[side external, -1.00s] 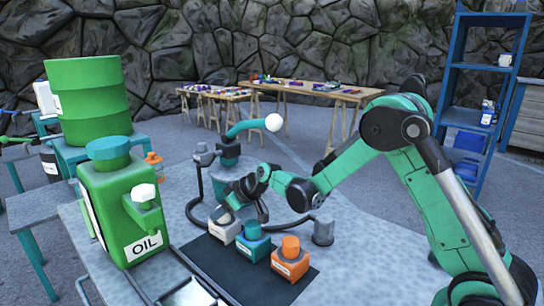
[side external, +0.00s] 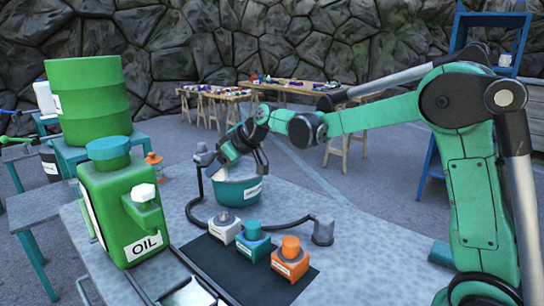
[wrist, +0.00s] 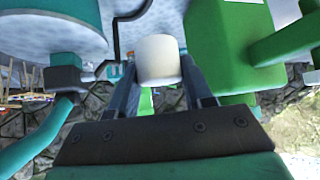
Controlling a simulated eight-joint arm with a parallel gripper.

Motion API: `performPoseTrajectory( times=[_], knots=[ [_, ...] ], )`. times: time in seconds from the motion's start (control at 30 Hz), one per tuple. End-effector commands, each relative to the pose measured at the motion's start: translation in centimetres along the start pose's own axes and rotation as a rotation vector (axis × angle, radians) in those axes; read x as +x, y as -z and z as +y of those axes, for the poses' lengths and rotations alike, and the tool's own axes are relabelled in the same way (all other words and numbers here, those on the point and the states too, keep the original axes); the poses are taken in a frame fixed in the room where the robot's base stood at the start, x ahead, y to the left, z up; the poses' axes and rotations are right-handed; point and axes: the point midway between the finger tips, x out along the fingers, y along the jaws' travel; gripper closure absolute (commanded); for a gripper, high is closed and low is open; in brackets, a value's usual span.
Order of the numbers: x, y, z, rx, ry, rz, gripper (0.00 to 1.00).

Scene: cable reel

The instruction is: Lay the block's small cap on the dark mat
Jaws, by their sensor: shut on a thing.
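My gripper (side external: 244,160) is above the teal bowl (side external: 238,193) and shut on a pale cap-like cylinder (wrist: 158,58), which shows between the fingers in the wrist view. In the side view the cylinder is hard to make out. The dark mat (side external: 222,258) lies on the bench, in front of the bowl. On it stand a white block (side external: 224,233) with a grey stub on top, a teal block (side external: 252,247) with a teal cap (side external: 252,229) and an orange block (side external: 289,264) with an orange cap (side external: 290,244).
A green oil can (side external: 127,210) with a white knob (side external: 144,192) stands left of the mat. A black hose (side external: 265,223) curves between the bowl and the blocks to a grey stub (side external: 323,232). The mat's near left part is bare.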

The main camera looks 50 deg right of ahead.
Motion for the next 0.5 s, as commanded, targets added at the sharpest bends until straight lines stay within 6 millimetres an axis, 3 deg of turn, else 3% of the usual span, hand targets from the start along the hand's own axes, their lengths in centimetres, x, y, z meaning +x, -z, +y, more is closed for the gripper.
performPoseTrajectory(
  times=[0.2, 0.5],
  knots=[
    [-3.7, 3.7, 0.0, 0.0, 0.0, 0.0, 1.0],
    [-5.8, 5.8, -0.4, 0.006, -0.006, 0.0, 1.0]
  ],
)
